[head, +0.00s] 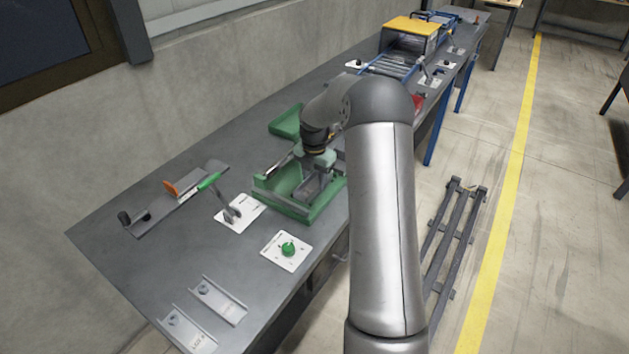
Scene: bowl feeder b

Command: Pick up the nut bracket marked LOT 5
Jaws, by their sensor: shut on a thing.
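My gripper (312,178) is low over an open green tray (313,215) at the middle of the bench. It is shut on a grey metal piece (309,190), partly hidden by my wrist and the tray walls; no marking on it can be read. Two grey channel-shaped brackets lie on the near end of the bench, each with a nut-like round part: one bracket (222,303) and a nearer one (195,338). The nearer one bears small lettering that is too small to read with certainty. My gripper is well away from both.
A lever with a green grip (209,181) and a green knob on a white plate (287,248) stand near the tray. A second green tray (287,122) is behind. A yellow-topped machine (411,26) stands farther along.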

